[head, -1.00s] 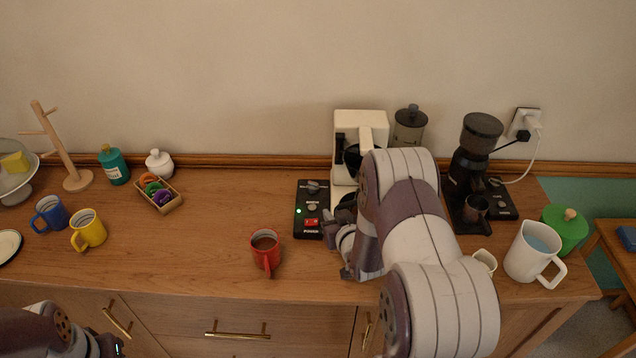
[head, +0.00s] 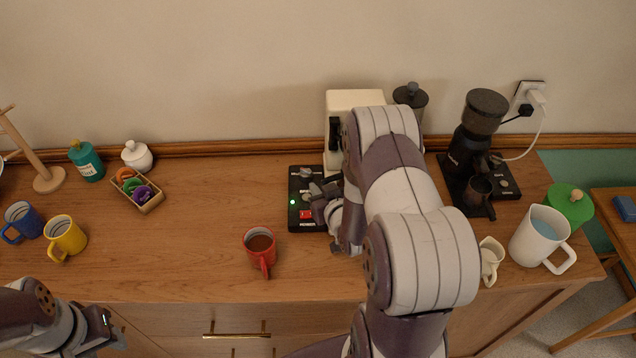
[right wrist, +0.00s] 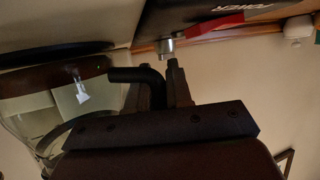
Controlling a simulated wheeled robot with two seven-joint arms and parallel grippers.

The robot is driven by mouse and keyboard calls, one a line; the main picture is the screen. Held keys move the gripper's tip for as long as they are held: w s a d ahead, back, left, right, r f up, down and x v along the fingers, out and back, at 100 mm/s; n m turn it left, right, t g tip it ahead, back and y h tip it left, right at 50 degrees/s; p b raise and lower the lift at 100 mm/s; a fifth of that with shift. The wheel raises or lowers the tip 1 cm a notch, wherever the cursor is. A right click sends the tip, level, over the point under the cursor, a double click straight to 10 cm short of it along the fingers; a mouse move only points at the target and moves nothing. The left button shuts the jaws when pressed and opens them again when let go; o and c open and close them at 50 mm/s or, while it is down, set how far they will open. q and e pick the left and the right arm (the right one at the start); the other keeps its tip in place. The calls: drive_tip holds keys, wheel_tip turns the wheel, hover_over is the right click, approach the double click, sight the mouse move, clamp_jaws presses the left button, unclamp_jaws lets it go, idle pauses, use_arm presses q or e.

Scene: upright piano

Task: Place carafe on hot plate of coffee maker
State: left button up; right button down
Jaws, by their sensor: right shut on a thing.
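The cream coffee maker (head: 354,98) stands against the wall in the head view, its lower front and hot plate hidden behind my right arm. My right gripper (head: 326,204) is low in front of it, beside the black control panel (head: 305,170). In the right wrist view, the right gripper (right wrist: 167,88) is shut on the black handle of the glass carafe (right wrist: 60,115). The carafe has a dark band and is partly out of frame; in the head view my arm hides it. My left gripper (head: 108,328) is at the lower left, away from everything; its jaws are unclear.
A red mug (head: 260,246) stands left of the right gripper. A black grinder (head: 468,150), a small cream jug (head: 490,258) and a white pitcher (head: 538,238) stand to the right. Blue and yellow mugs (head: 66,236) are at left.

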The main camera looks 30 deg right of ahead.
drive_tip(key=shift+s+r, duration=0.2)
drive_tip(key=shift+f, duration=0.1)
drive_tip(key=c, duration=1.4)
unclamp_jaws()
drive_tip(key=shift+f, duration=0.25)
drive_tip(key=shift+c, duration=0.2)
drive_tip(key=o, duration=0.4)
drive_tip(key=shift+w, duration=0.25)
drive_tip(key=shift+s, duration=0.1)
drive_tip(key=shift+r, duration=0.1)
